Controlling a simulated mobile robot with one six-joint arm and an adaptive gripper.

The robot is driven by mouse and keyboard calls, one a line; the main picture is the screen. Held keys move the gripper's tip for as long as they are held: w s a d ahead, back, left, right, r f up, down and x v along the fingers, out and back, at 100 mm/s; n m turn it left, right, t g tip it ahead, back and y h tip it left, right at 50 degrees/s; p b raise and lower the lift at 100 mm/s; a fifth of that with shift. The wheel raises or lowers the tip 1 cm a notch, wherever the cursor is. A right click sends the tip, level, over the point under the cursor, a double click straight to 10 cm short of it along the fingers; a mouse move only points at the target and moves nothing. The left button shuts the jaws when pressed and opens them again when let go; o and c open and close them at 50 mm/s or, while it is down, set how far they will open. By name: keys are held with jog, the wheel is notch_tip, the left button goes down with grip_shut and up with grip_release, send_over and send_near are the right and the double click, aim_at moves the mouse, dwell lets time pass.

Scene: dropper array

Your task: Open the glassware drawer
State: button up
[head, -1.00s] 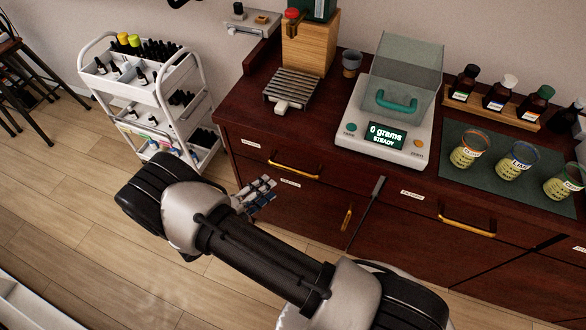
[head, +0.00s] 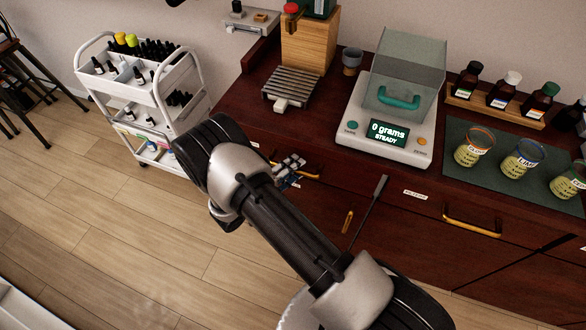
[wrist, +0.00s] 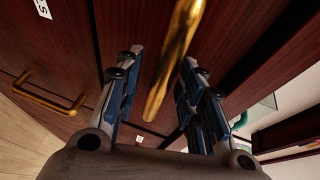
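The dark red-brown cabinet has a top-left drawer with a brass bar handle (head: 312,176), partly hidden by my gripper in the head view. My gripper (head: 291,170) is at the left part of this handle. In the wrist view, my gripper (wrist: 162,62) is open, and a brass handle (wrist: 176,58) runs between its two fingers with gaps on both sides. The drawer looks shut. A drawer to the right has its own brass handle (head: 472,225) and a white label (head: 415,194). I cannot read the labels well enough to tell which drawer is the glassware one.
A lower door has a brass handle (head: 347,222); a brass handle also shows at the wrist view's left (wrist: 45,95). A scale (head: 385,130) and labelled cups (head: 474,147) stand on the counter. A white cart (head: 145,95) stands left. The floor in front is clear.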

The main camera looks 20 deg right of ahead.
jog(key=shift+c, duration=0.5)
grip_shut()
